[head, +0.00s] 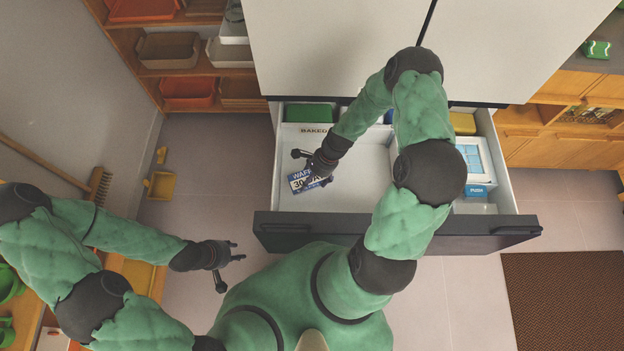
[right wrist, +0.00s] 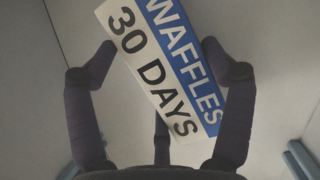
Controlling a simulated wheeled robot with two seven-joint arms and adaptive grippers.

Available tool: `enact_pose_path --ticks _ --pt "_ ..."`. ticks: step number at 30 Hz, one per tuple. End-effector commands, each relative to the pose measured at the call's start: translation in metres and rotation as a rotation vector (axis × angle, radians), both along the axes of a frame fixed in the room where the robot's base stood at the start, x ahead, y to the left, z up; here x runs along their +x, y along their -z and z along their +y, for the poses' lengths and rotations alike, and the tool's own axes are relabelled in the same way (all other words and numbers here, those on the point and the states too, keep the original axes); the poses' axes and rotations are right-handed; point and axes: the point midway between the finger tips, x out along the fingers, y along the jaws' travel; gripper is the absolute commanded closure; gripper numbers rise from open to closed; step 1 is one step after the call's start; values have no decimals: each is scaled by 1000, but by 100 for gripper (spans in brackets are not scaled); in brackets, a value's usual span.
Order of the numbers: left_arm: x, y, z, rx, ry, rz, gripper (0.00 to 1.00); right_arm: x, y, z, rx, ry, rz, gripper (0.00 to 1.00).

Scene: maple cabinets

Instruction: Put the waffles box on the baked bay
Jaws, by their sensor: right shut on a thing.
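The waffles box (head: 302,180), blue and white with "WAFFLES 30 DAYS" lettering, is in my right gripper (head: 313,167). In the right wrist view the box (right wrist: 165,70) sits tilted between the fingers (right wrist: 168,75). The box is over the left part of the open drawer, inside its walls; I cannot tell whether it touches the floor. The baked bay (head: 350,188) is the wide, pale left compartment, with a "BAKED" label (head: 313,131) at its back, partly hidden by my right arm. My left gripper (head: 228,264) is open and empty, left of the drawer.
The dark drawer front (head: 390,231) stands pulled out. Other drawer sections hold a green box (head: 309,112), a yellow box (head: 462,123) and a white-and-blue box (head: 472,160). A broom (head: 98,186) and yellow dustpan (head: 160,186) are at the left wall. A brown mat (head: 565,295) lies right.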

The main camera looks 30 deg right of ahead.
Motion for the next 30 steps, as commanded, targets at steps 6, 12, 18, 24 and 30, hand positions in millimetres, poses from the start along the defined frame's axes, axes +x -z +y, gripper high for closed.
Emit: enact_pose_path --ticks 6,12,18,24,30 --pt "0 0 0 0 0 0 60 1 0 -1 -1 1 -3 64" --pt "0 2 0 0 0 0 60 1 4 -1 -1 1 -3 10" --pt "0 1 0 0 0 0 60 1 3 -1 -1 1 -3 0" --pt "0 1 0 0 0 0 60 1 3 -1 -1 1 -3 0" --pt "0 -6 0 0 0 0 60 1 -12 -5 -2 2 -3 0"
